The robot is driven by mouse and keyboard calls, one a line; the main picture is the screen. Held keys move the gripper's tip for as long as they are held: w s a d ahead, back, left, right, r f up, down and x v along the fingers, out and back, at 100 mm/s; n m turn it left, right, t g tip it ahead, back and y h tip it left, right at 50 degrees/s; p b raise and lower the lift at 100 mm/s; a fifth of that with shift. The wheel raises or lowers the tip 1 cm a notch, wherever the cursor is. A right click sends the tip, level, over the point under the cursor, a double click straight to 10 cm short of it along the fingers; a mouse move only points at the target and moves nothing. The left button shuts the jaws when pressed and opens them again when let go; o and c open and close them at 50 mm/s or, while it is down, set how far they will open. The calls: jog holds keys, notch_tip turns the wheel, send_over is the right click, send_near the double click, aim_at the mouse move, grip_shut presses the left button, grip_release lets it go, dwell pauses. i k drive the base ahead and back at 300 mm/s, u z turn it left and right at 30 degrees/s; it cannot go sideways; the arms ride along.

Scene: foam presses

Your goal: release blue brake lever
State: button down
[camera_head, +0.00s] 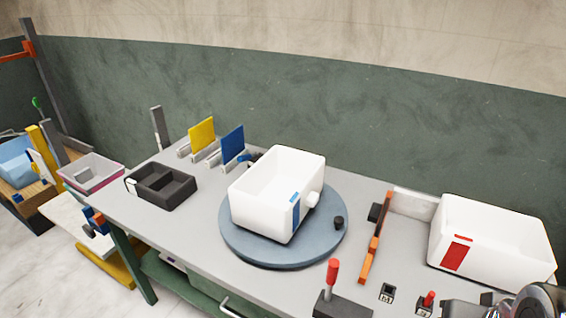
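A small blue handle (245,157) shows behind the white bin, at the back left edge of the round turntable (255,253). It may be the brake lever; its lower part is hidden by the bin, and its position is too small to read. The turntable stands on the grey bench and bears the white bin (262,205) with a blue label and a white knob on its right side. A small black knob (338,222) stands on the turntable's right. Grey metal parts at the bottom right corner look like my arm; no fingertips can be made out.
The bench's front left is clear.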

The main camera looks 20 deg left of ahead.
aim_at(243, 158)
jog(key=z, duration=1)
jog(key=k, duration=0.95)
jog(key=u, duration=1.95)
jog(key=i, duration=0.3)
jog(key=z, duration=0.2)
